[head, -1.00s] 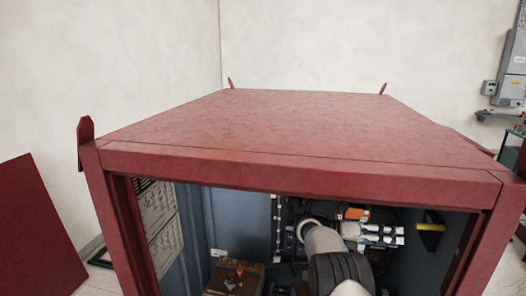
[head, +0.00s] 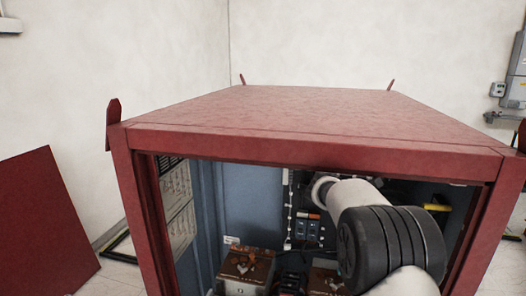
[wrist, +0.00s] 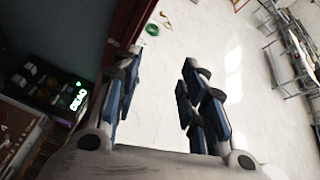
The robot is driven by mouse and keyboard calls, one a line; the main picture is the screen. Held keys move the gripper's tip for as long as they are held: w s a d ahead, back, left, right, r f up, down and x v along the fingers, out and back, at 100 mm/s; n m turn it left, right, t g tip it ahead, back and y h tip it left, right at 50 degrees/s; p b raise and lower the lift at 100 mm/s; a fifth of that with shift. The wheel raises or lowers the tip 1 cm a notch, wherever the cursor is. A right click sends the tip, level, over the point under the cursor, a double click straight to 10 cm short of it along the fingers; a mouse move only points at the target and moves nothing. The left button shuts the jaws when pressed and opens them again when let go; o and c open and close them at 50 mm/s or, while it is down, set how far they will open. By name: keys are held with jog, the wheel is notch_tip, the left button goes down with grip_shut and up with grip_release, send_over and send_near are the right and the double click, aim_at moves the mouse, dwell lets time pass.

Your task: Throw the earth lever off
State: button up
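A yellow bar-shaped handle (head: 437,207) shows on the right inside wall of the red cabinet in the head view; it may be the earth lever, but I cannot tell for sure. My arm reaches into the cabinet opening and passes just left of this handle. My gripper is hidden in the head view. In the wrist view my gripper (wrist: 162,65) is open, its two blue-padded fingers apart with nothing between them. No lever shows in the wrist view.
The cabinet's red front frame (head: 310,150) borders the opening above and at both sides. Inside, brown boxes (head: 245,270) stand low, with a dark panel of switches (head: 307,228) behind.

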jog(key=s+a+f+m+t+y+b, duration=0.2)
jog(key=s+a+f+m+y+b, duration=0.2)
jog(key=s, duration=0.6)
jog(key=s+a+f+m+t+y+b, duration=0.3)
jog(key=s+a+f+m, duration=0.3)
jog(key=s+a+m, duration=0.2)
jog(key=s+a+f+m+t+y+b, duration=0.2)
jog(key=s+a+f+m+y+b, duration=0.3)
jog(key=s+a, duration=0.5)
jog(key=s+m+b, duration=0.1)
jog(key=s+m, duration=0.1)
jog(key=s, duration=0.2)
jog(key=shift+y, duration=0.3)
jog(key=shift+s, duration=0.1)
